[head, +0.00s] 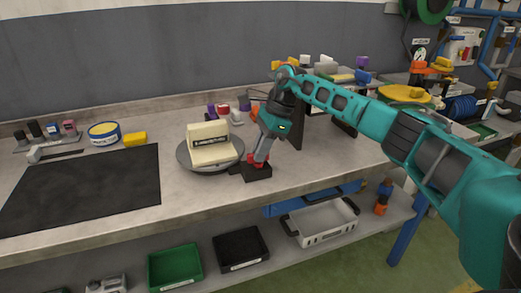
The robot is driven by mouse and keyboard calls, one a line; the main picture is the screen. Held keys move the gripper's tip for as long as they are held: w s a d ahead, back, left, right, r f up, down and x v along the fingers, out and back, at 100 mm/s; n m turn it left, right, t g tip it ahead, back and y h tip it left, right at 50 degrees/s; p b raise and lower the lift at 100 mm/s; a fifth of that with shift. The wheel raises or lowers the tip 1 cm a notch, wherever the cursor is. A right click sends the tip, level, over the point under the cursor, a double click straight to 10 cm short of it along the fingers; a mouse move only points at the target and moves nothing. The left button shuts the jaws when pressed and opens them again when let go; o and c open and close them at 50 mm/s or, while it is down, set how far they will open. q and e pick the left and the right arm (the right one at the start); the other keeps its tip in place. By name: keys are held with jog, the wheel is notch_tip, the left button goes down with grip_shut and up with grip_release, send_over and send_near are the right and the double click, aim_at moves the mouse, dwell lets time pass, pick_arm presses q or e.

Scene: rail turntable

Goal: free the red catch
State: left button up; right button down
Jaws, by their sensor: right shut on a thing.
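The red catch (258,160) sits on a small black block (258,174) at the right of the turntable. My right gripper (261,157) reaches down from the upper right and is shut on the red catch, hiding part of it. The round grey turntable (234,166) carries a cream-coloured box-like piece (209,143) with a dark label strip. The black block stands close by the turntable's right rim. My left gripper is not in view.
A black mat (85,188) covers the bench at left. A blue and white tape roll (103,133) and a yellow block (135,139) lie behind it. Small coloured parts stand behind the turntable. A lower shelf holds a green bin (174,267) and a white tray (322,222).

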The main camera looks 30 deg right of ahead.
jog(key=shift+s+f, duration=0.15)
jog(key=shift+f, duration=0.1)
jog(key=c, duration=1.3)
grip_release()
jog(key=shift+o, duration=0.9)
jog(key=shift+r, duration=0.1)
jog(key=v, duration=1.2)
jog(key=shift+r, duration=0.45)
jog(key=shift+d, duration=0.1)
